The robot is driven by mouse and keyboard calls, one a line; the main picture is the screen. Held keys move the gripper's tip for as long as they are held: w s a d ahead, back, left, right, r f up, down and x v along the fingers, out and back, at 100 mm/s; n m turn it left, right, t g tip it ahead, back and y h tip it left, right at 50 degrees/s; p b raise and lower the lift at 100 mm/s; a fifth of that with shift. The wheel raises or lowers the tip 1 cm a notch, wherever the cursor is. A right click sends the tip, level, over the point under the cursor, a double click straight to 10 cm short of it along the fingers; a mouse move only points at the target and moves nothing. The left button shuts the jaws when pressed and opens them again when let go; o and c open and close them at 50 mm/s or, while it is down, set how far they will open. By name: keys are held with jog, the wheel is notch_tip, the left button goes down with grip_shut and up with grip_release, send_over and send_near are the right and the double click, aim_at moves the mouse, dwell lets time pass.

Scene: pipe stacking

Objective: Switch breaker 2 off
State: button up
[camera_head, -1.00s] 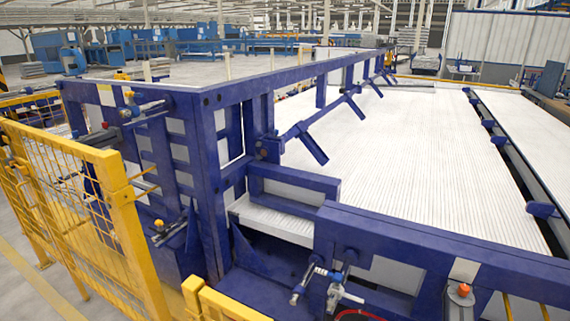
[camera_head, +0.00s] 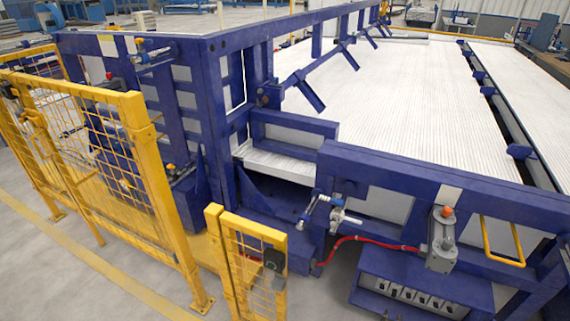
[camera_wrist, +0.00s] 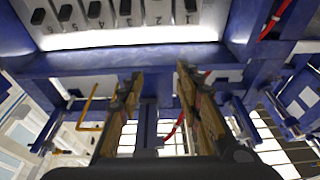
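A row of numbered breakers shows upside down at the top of the wrist view, on a pale panel (camera_wrist: 120,37) in a blue housing. Breaker 2 (camera_wrist: 157,5) is a dark lever on a grey plate, second from the right and partly cut off by the top edge. I cannot tell its position. In the head view the same breaker box (camera_head: 425,284) sits low at the front right; its numbers are too small to read. My gripper (camera_wrist: 158,83) is open and empty, its two fingers apart and clear of the levers.
A grey box with an orange button (camera_head: 442,240) and a red cable (camera_head: 370,240) are above the breaker box. A yellow handle (camera_head: 503,240) is to its right. Yellow mesh fences (camera_head: 250,265) stand at left. The breaker box has a blue frame around it.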

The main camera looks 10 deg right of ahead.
jog(key=s+a+f+g+y, duration=0.1)
jog(key=s+f+g+y, duration=0.1)
jog(key=f+g, duration=0.35)
jog(key=s+a+f+g+y, duration=0.2)
jog(key=f+y, duration=0.1)
jog(key=f, duration=0.5)
jog(key=s+a+f+g+y, duration=0.1)
jog(key=f+g+y, duration=0.1)
jog(key=f+g, duration=0.35)
jog(key=a+r+n+g+y+p, duration=0.1)
jog(key=a+r+g, duration=0.15)
jog(key=r, duration=1.15)
jog(key=a+r+g+y+p, duration=0.15)
jog(key=a+r, duration=0.25)
jog(key=r, duration=1)
jog(key=a+r+n+g+y, duration=0.1)
jog(key=a+r+g+y, duration=0.15)
jog(key=r, duration=1.25)
jog(key=s+a+r+n+t+p, duration=0.1)
jog(key=s+a+r, duration=0.4)
jog(key=r, duration=1.1)
jog(key=s+a+r+n+t+p, duration=0.1)
jog(key=s+a+r, duration=0.5)
jog(key=r, duration=0.9)
jog(key=s+a+r+n+t+p, duration=0.2)
jog(key=s+a+r+t, duration=0.3)
jog(key=r, duration=1.1)
jog(key=shift+s+a+r+h+p, duration=0.3)
jog(key=shift+s+a+h, duration=0.1)
jog(key=shift+a, duration=0.85)
